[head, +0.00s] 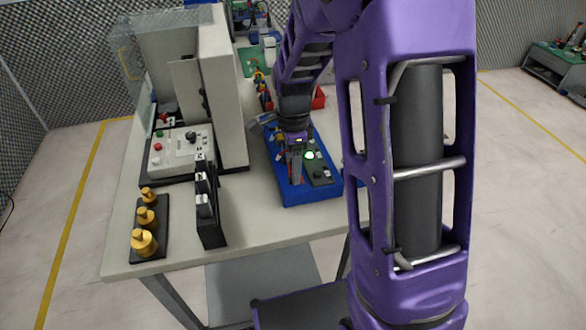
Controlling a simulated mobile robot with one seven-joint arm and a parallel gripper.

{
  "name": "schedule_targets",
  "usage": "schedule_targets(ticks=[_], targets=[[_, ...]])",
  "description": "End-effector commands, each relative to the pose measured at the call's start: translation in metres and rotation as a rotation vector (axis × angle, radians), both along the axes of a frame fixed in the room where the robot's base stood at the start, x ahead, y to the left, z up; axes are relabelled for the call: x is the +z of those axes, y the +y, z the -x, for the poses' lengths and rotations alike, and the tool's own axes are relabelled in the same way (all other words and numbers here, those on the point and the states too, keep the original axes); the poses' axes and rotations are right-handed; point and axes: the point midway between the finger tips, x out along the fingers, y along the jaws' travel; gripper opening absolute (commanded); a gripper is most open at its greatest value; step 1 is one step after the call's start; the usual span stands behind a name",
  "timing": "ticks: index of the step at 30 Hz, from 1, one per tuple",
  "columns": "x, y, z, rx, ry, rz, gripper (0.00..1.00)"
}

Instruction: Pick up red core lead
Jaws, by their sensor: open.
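My gripper (296,176) is at the end of the purple arm, pointing down over the blue tray (309,195) on the table. It is open. A little red (302,171) shows right beside the fingers, which may be the red core lead; it is too small and too covered to be sure. Whether the fingers touch it or stand around it cannot be told. A dark panel (321,174) with a glowing green-white light lies in the tray, just right of the gripper. Small yellow parts lie at the tray's left side.
A tall grey machine (228,95) and a control box (178,150) stand left of the tray. A black rack (211,218) and brass weights (145,241) stand at the front left. A red bin (319,98) is behind the gripper. The table front near the tray is clear.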

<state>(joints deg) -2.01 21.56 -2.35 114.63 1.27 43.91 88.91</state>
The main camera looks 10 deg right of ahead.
Motion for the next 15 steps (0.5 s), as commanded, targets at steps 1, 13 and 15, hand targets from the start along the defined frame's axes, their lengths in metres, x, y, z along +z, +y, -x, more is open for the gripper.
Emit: schedule_targets(ticks=[1, 13, 15], targets=[[0.0000, 0.0000, -0.0001, 0.000, 0.000, 0.000, 0.62], [0.0007, -0.0001, -0.0003, 0.000, -0.001, 0.000, 0.14], [0.0007, -0.0001, -0.0003, 0.000, -0.001, 0.000, 0.01]])
